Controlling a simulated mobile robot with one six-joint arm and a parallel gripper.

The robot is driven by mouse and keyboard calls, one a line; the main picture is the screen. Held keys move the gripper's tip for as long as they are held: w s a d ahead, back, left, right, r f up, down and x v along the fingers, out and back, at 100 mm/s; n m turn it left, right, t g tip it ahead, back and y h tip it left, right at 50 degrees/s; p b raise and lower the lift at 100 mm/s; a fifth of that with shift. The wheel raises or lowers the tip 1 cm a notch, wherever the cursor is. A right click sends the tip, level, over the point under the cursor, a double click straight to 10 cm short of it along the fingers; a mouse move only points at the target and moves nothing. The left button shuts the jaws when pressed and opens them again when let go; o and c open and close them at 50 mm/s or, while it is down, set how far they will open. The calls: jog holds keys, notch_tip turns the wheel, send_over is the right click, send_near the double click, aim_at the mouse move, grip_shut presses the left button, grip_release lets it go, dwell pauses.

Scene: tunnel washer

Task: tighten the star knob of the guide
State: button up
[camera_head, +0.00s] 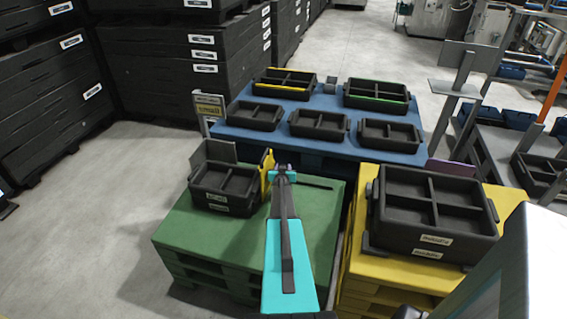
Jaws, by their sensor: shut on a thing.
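My gripper (283,169) is at the end of my teal arm, over the green pallet (315,215). It is beside the upright yellow guide (266,168) at the right side of a black crate. The jaws are small in this view and appear shut on the star knob at the guide. The knob itself is hidden by the gripper, so its shape and turn do not show. The black crate (224,204) with compartments stands on the left of the green pallet, with a grey plate (220,151) upright behind it.
A yellow pallet (390,267) with a large black divided crate (433,245) stands close on the right. A blue pallet (275,135) with several black trays lies behind. Tall stacks of black crates (185,60) stand at the back left. The floor at left is clear.

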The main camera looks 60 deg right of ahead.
jog(key=shift+a+f+p, duration=0.25)
jog(key=shift+a+p, duration=0.25)
jog(key=shift+p, duration=0.25)
jog(key=shift+s+f, duration=0.1)
jog(key=shift+f, duration=0.1)
jog(key=o, duration=1)
jog(key=shift+o, duration=0.2)
jog(key=shift+d+r, duration=0.1)
jog(key=shift+r, duration=0.1)
jog(key=shift+r, duration=0.15)
jog(key=shift+p, duration=0.3)
